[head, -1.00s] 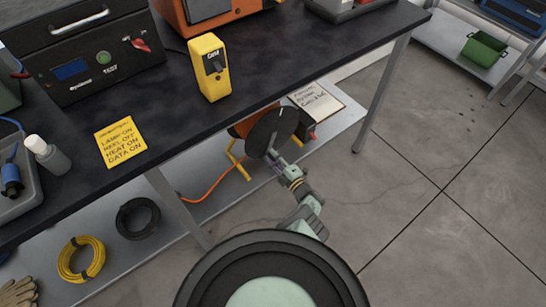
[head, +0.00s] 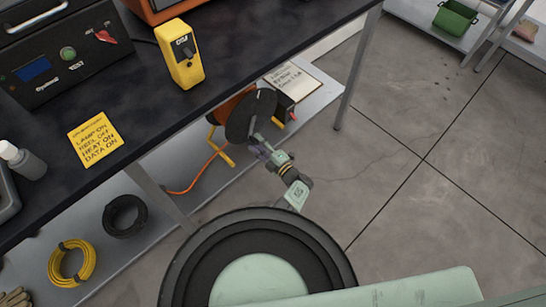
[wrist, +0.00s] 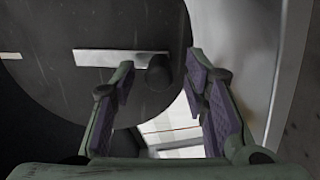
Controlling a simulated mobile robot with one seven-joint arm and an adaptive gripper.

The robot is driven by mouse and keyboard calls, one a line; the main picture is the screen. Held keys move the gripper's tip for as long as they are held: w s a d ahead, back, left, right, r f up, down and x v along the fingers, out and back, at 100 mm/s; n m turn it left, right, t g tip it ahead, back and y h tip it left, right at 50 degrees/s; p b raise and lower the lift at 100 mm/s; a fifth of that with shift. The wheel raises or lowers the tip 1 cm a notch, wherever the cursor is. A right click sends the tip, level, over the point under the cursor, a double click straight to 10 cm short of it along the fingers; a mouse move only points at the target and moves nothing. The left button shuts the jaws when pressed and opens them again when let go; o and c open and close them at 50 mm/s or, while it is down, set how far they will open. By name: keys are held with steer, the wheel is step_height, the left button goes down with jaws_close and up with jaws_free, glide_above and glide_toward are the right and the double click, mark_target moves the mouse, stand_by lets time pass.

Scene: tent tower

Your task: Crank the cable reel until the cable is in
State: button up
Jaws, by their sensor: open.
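The cable reel (head: 250,116) sits on the shelf under the bench, its round black side plate facing my arm. Its yellow stand (head: 221,150) shows below, and an orange cable (head: 200,178) runs from it along the shelf. In the wrist view, the pale crank bar (wrist: 105,58) lies level across the black plate (wrist: 70,100), with a dark knob (wrist: 158,72) at its right end. My gripper (head: 255,144) is at the reel's lower front. Its purple-padded fingers (wrist: 160,78) are open, one on each side of the knob in the picture. Contact cannot be told.
The bench top (head: 225,90) overhangs the reel, and a bench leg (head: 358,70) stands to the right. A clipboard (head: 293,82) lies on the shelf behind the reel. A yellow coil (head: 72,263) and a black coil (head: 125,216) lie left. The floor at right is clear.

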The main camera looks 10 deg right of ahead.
steer(key=v, duration=1)
steer(key=shift+r, duration=0.1)
